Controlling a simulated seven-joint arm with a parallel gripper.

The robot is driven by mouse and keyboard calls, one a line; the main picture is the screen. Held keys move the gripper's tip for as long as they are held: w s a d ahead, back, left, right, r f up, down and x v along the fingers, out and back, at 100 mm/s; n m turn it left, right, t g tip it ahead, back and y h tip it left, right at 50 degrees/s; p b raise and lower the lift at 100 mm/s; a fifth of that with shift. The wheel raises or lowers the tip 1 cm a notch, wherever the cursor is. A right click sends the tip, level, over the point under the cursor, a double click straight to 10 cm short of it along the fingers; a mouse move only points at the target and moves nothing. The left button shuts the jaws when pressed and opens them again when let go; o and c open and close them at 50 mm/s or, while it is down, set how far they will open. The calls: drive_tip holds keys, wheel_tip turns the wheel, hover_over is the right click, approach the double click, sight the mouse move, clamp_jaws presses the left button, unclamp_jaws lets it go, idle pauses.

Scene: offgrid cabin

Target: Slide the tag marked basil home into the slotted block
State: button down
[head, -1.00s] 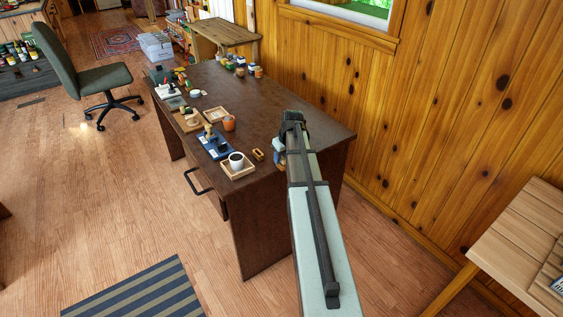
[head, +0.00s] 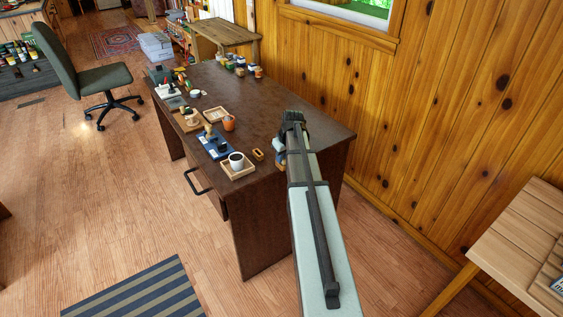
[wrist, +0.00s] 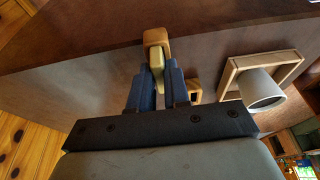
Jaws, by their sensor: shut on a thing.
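A small wooden block with a dark opening (wrist: 195,90), which looks like the slotted block, lies on the desk right of the fingers, apart from the held piece. In the head view the block (head: 258,155) lies just left of my gripper (head: 279,161). My arm hides the held piece there.
A wooden tray (head: 239,174) with a white mug (head: 236,161) stands left of the block. A blue tray (head: 215,146), an orange cup (head: 229,123) and several small items line the desk's left side. The dark desk's (head: 262,107) middle is clear.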

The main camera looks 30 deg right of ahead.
drive_tip(key=shift+r, duration=0.7)
idle(0.8)
drive_tip(key=shift+r, duration=1.65)
drive_tip(key=w+a+r, duration=0.2)
drive_tip(key=w, duration=0.3)
drive_tip(key=w+a+r, duration=0.2)
drive_tip(key=w+r, duration=0.1)
drive_tip(key=w, duration=0.2)
drive_tip(key=shift+w+a, duration=0.2)
drive_tip(key=shift+a, duration=0.05)
drive_tip(key=shift+f, duration=0.2)
drive_tip(key=shift+f, duration=2.75)
drive_tip(key=shift+f, duration=1.75)
